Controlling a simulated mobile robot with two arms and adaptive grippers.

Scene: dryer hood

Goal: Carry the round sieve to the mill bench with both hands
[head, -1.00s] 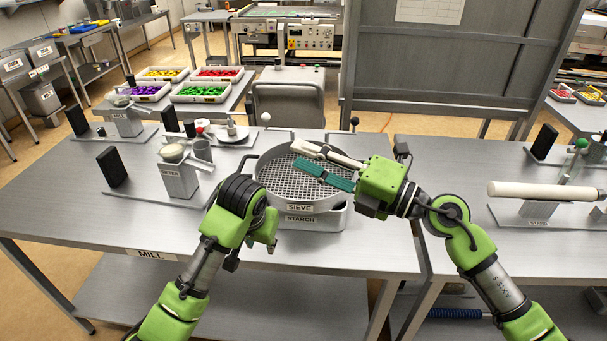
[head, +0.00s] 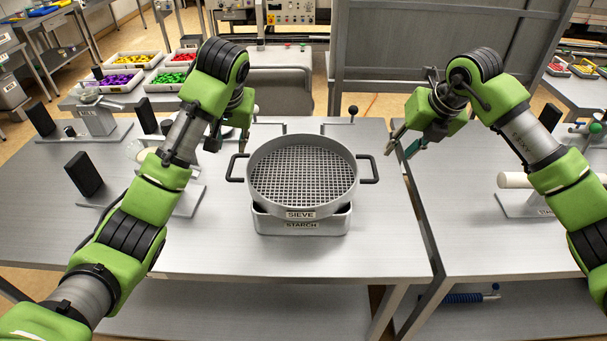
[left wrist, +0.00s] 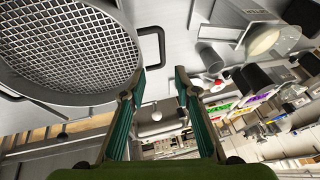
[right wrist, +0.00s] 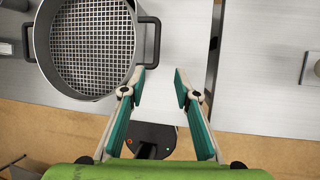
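The round grey sieve (head: 302,212), with a mesh floor and two side handles, sits on the grey starch container (head: 300,228) on the mill bench (head: 205,245). My left gripper (head: 243,140) is beside the left handle, partly hidden by its arm. In the left wrist view the gripper (left wrist: 160,80) is open and empty, with the sieve handle (left wrist: 152,48) beyond its fingertips. My right gripper (head: 402,146) is right of and above the right handle. The right wrist view shows this gripper (right wrist: 160,77) open and empty, with the right handle (right wrist: 156,42) just beyond its left fingertip.
A second bench (head: 455,235) stands to the right across a narrow gap. It carries a white roller (head: 513,180) on a stand. Black blocks (head: 84,174) and mill stands are on the left of the mill bench. Trays of coloured pieces (head: 121,83) lie behind.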

